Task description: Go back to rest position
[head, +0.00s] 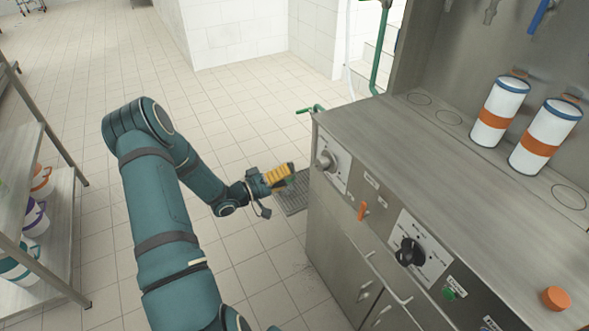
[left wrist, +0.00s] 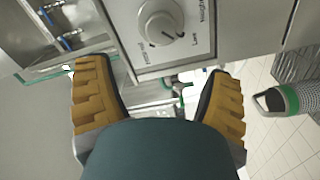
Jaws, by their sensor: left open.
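My left gripper (head: 281,174) is in front of the left end of the steel filling machine (head: 400,125) in the head view, beside its front panel. In the left wrist view the two yellow ribbed fingers of my left gripper (left wrist: 162,95) are spread wide with nothing between them. A round grey dial (left wrist: 160,22) shows just beyond the fingers; it also shows in the head view as a knob (head: 326,160). I cannot tell from these views whether a finger touches the panel. My right gripper is in neither view.
Two white cups with orange bands (head: 499,110) stand on the machine's top. A shelf (head: 62,215) with containers stands at left. Tiled floor (head: 240,110) behind my arm is clear.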

